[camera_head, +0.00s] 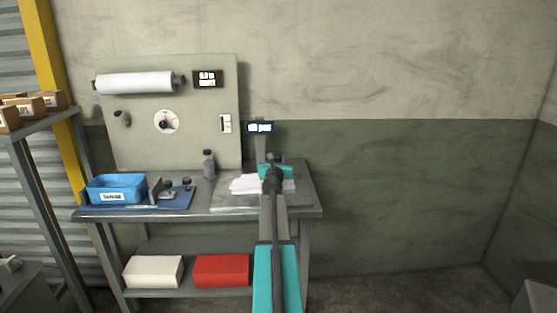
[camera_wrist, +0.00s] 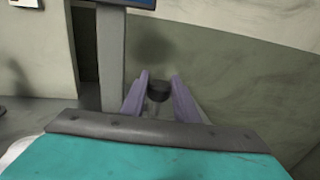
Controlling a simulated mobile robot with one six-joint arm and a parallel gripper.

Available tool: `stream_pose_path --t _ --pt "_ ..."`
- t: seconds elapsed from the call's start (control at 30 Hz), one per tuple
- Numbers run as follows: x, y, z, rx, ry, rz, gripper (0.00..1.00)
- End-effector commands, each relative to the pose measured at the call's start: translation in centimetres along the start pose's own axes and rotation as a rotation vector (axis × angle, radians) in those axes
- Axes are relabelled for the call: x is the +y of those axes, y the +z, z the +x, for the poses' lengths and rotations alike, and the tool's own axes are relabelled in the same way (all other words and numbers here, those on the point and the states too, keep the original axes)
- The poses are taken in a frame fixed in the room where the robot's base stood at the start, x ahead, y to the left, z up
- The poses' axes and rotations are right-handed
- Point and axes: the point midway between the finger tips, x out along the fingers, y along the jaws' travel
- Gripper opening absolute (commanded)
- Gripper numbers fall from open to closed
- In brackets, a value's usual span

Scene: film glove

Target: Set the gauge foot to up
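The gauge appears to be a grey post (camera_wrist: 111,50) with a blue-edged display (camera_head: 260,128) on top, at the right end of the bench by the wall. The display text is too blurred to read surely. My gripper (camera_head: 274,173) is in front of the post. In the wrist view, my two purple fingers (camera_wrist: 159,82) stand apart, right of the post. A small dark round piece (camera_wrist: 158,91) sits between them, perhaps the gauge foot or its lifter. Whether the fingers press on it cannot be told. My arm hides the gauge's lower part in the head view.
The workbench (camera_head: 235,210) carries a blue bin (camera_head: 117,188), a blue mat with small tools, a grey bottle (camera_head: 209,164) and white sheets (camera_head: 245,185) beside my gripper. A panel (camera_head: 205,130) with a white roll (camera_head: 134,83) stands behind. The right wall side is clear.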

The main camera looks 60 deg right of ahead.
Motion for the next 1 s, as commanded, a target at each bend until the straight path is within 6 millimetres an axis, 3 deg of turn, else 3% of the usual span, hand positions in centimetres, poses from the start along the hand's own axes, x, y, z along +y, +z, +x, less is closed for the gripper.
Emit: stream_pose_path --t 0.03,0.13,0.17,0.47,1.0 --pt "0.0 0.0 0.0 0.000 -0.001 0.000 0.18" --pt "-0.1 0.0 0.0 0.000 -0.001 0.000 0.01" --pt "-0.1 0.0 0.0 0.000 -0.001 0.000 0.00" --pt "-0.2 0.6 0.0 0.000 -0.003 0.000 0.00" --pt "-0.3 4.3 0.0 -0.001 -0.004 0.000 0.00"
